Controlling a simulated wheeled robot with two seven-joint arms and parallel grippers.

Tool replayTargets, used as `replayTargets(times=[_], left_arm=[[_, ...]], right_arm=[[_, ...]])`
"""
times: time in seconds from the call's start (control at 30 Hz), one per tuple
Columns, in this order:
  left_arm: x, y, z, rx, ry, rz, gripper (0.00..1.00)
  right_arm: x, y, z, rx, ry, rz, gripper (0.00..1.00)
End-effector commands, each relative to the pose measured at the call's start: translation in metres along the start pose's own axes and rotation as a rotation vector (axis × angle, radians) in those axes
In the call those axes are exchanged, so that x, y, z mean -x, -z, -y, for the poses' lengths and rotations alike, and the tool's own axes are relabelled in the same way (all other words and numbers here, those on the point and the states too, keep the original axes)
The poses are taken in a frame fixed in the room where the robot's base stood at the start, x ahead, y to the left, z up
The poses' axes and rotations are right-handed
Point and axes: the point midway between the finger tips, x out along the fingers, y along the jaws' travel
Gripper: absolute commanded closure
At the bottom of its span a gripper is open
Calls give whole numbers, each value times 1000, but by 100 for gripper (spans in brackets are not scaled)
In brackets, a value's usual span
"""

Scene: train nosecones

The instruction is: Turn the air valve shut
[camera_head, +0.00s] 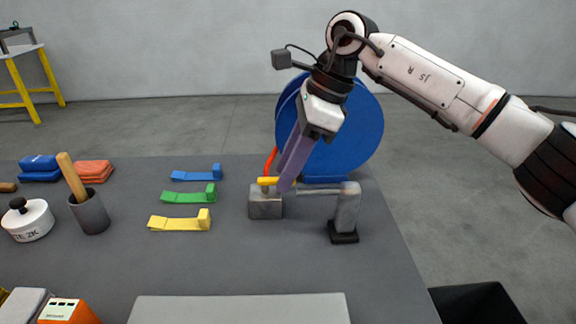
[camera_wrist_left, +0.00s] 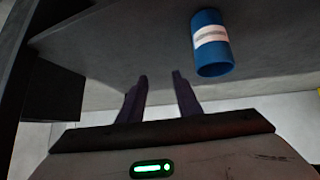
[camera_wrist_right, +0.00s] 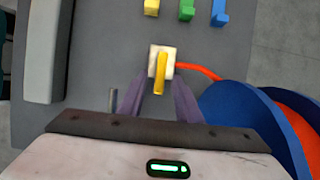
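The air valve is a grey metal block (camera_head: 265,205) with a yellow lever (camera_head: 267,181) on top, near the table's right side. In the right wrist view the lever (camera_wrist_right: 159,72) reaches from the block (camera_wrist_right: 169,53) back toward my gripper. My right gripper (camera_head: 286,185) is pointed down at the valve. In the right wrist view its fingers (camera_wrist_right: 160,88) are open, with the lever between them in the picture and a gap on both sides. Contact cannot be seen. My left gripper (camera_wrist_left: 160,80) is open and empty, seen only in the left wrist view.
An orange hose (camera_wrist_right: 199,71) runs from the block to a blue reel (camera_head: 352,130) behind. A grey post (camera_head: 347,208) on a black base stands right of the valve. Blue (camera_head: 197,175), green (camera_head: 188,195) and yellow (camera_head: 180,222) pieces lie left. A blue cylinder (camera_wrist_left: 211,55) is near my left gripper.

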Motion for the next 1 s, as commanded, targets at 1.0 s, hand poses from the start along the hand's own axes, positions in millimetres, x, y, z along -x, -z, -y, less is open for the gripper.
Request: replayTargets(times=[1.0], left_arm=[[-15, -14, 0, 5, -4, -3, 69]], right_arm=[[-2, 0, -11, -221, 96, 1, 100]])
